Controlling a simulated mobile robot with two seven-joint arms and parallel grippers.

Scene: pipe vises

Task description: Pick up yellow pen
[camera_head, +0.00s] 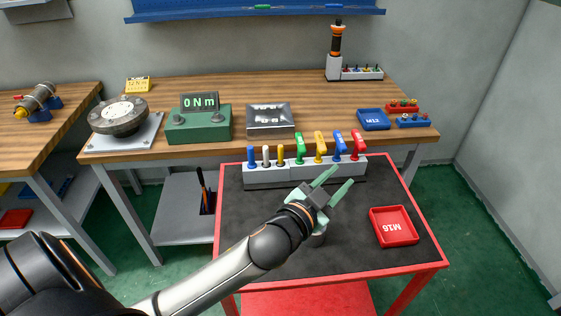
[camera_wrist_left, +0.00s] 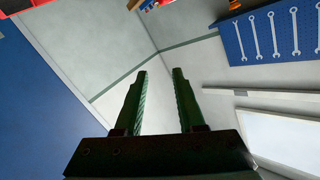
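I cannot make out a clear yellow pen in either view. A light rack (camera_head: 268,178) on the red cart's dark top holds a row of coloured-handled items, among them a small yellow one (camera_head: 280,156) and a larger yellow one (camera_head: 320,146). I cannot tell whether either is a pen. My left gripper (camera_head: 336,185) is open and empty, reaching over the cart in front of the rack. In the left wrist view its two fingers (camera_wrist_left: 159,100) stand apart with only wall between them. My right gripper is not in view.
A red M16 tray (camera_head: 394,240) lies right of my left gripper. A green torque display box (camera_head: 198,124) and blue M12 tray (camera_head: 373,119) stand on the wooden bench (camera_head: 230,88). Green and blue pen-like items lie on the blue shelf (camera_head: 180,12) above. The cart's front is mostly clear.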

